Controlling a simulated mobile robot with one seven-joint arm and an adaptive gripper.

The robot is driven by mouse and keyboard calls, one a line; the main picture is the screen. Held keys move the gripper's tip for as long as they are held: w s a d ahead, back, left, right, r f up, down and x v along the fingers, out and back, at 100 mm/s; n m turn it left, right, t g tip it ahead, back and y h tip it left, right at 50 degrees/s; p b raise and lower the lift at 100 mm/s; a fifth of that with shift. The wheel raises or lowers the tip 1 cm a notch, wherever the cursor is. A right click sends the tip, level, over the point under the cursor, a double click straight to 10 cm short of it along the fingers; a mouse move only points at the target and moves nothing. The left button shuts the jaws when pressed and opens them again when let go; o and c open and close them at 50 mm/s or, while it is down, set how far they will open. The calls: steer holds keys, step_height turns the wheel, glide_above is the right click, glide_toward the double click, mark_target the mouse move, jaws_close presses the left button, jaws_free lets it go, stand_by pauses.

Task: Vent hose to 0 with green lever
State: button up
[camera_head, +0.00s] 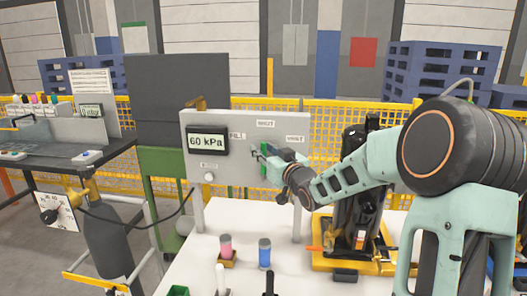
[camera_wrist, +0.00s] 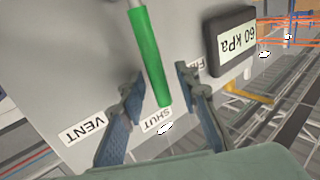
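The green lever (camera_wrist: 150,60) is on a grey panel (camera_head: 220,165), and its free end points toward the SHUT label (camera_wrist: 158,121). The VENT label (camera_wrist: 84,131) and the partly hidden FILL label (camera_wrist: 195,68) lie to either side. The display (camera_head: 201,141) reads 60 kPa.
A white table (camera_head: 215,255) stands before the panel, with a pink container (camera_head: 226,246), a blue container (camera_head: 264,253) and a black machine on a yellow base (camera_head: 325,262). A gas cylinder (camera_head: 108,240) stands at left. A yellow fence (camera_head: 330,125) runs behind.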

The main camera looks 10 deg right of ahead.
jaws_close()
stand_by(0.5)
steer(key=s+d+f+m+t+h+b, duration=0.2)
steer(key=d+m+t+b, duration=0.3)
steer(key=m+b, duration=0.5)
steer(key=d+f+b, duration=0.1)
steer(key=d+b, duration=0.1)
steer(key=b, duration=0.1)
steer(key=shift+s+d+f+m+h, duration=0.2)
steer(key=shift+f+m+h, duration=0.1)
steer(key=shift+f+m, duration=0.1)
steer(key=shift+t, duration=0.3)
jaws_free()
steer(key=shift+r, duration=0.1)
